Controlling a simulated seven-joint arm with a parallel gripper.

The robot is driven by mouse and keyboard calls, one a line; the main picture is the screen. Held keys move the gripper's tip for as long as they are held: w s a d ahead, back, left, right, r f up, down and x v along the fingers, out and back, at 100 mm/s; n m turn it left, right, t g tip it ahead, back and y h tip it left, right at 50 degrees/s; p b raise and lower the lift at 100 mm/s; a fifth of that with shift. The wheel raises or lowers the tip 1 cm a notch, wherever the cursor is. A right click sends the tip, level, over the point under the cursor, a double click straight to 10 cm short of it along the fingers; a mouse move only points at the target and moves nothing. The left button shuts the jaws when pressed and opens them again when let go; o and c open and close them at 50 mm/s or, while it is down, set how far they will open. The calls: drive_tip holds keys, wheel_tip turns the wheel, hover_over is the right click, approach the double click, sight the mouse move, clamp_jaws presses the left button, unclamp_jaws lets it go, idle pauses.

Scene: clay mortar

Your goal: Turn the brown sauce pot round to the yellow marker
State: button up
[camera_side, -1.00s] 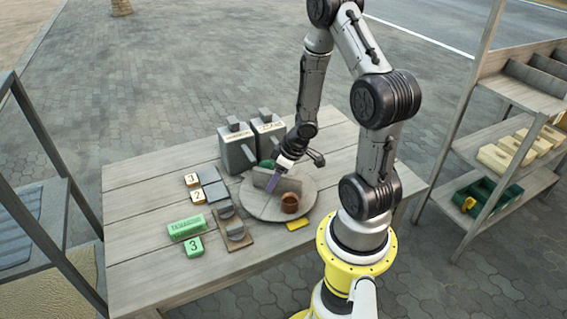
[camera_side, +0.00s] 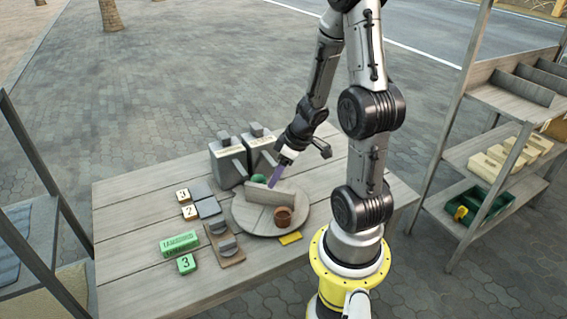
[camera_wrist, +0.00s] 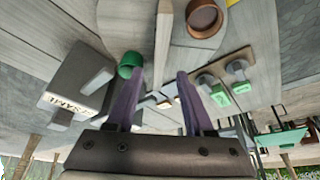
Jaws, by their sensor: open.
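The brown sauce pot (camera_side: 284,217) stands upright on the front right of the round grey turntable (camera_side: 246,220). The yellow marker (camera_side: 290,239) lies on the table just off the turntable's front edge, close to the pot. An upright board (camera_side: 268,195) crosses the turntable, with a green pot (camera_side: 258,179) behind it. My gripper (camera_side: 272,183) is above the board, its purple fingers pointing down. In the wrist view my gripper (camera_wrist: 160,72) is open and empty, apart from the brown pot (camera_wrist: 205,18) and the green pot (camera_wrist: 131,64). A corner of the yellow marker (camera_wrist: 232,2) shows there.
Two grey boxes with handles (camera_side: 227,160) stand behind the turntable. Left of it are a small board with grey knobs (camera_side: 224,243), a green block (camera_side: 179,244) and numbered tiles (camera_side: 182,195). A shelf rack (camera_side: 510,140) stands right. The table's front left is clear.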

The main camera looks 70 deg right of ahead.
drive_tip(key=shift+v, duration=2.2)
drive_tip(key=w+a+r+t+h, duration=0.2)
drive_tip(key=w+a+r+t, duration=0.25)
drive_tip(key=r, duration=0.55)
drive_tip(key=w+a+r+t+h, duration=0.2)
drive_tip(key=w+a+r+t, duration=0.15)
drive_tip(key=w+r, duration=0.45)
drive_tip(key=s+a+f+g+y, duration=0.1)
drive_tip(key=s+a+g+y, duration=0.1)
drive_tip(key=s, duration=0.6)
drive_tip(key=s+a+f+g+y, duration=0.2)
drive_tip(key=s+a+g, duration=0.3)
drive_tip(key=s+a, duration=0.2)
drive_tip(key=shift+s+a+f, duration=0.15)
drive_tip(key=shift+s+f, duration=0.05)
drive_tip(key=shift+s, duration=0.55)
